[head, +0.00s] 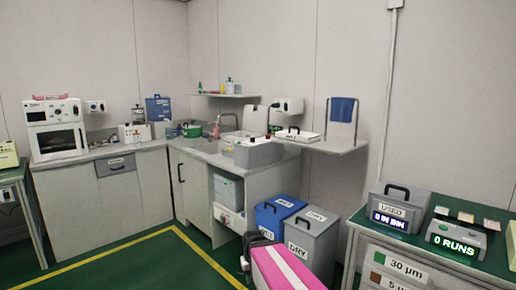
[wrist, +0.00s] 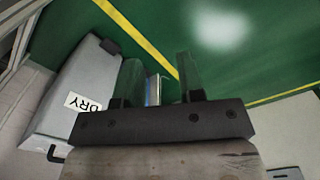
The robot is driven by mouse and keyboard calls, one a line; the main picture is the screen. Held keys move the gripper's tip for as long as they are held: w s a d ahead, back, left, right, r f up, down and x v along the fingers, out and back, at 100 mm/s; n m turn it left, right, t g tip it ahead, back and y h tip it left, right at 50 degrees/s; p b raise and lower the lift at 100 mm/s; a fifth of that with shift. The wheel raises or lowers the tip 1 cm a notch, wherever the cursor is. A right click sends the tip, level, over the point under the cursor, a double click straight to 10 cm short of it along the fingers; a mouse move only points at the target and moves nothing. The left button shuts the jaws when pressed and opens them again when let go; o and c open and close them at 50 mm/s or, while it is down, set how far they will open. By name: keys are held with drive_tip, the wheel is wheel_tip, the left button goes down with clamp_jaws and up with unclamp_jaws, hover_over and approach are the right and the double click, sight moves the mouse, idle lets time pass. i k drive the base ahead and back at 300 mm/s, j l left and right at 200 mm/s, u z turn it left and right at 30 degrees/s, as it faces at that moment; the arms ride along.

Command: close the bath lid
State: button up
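A grey box-shaped unit (head: 258,153) sits on the counter right of the sink and looks like the bath. A pale upright panel (head: 254,118) stands behind it. I cannot tell whether this panel is its raised lid. A flat white piece with a black handle (head: 296,134) lies just right of the unit, by the wall shelf. I cannot make out the fingers in the head view.
The grey DRY bin (head: 310,236) and a blue bin (head: 276,212) stand on the floor below the shelf. The DRY bin also shows in the wrist view (wrist: 78,88). A green bench (head: 395,245) stands at right. Green floor (head: 150,265) is open at left.

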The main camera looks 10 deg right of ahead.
sight(253, 121)
drive_tip(key=i+j+z, duration=0.25)
drive_tip(key=j, duration=0.15)
drive_tip(key=j+z, duration=0.25)
drive_tip(key=j, duration=0.15)
drive_tip(key=i+j, duration=0.15)
drive_tip(key=j, duration=0.15)
drive_tip(key=i+j, duration=0.15)
drive_tip(key=j+u, duration=0.05)
drive_tip(key=j, duration=0.1)
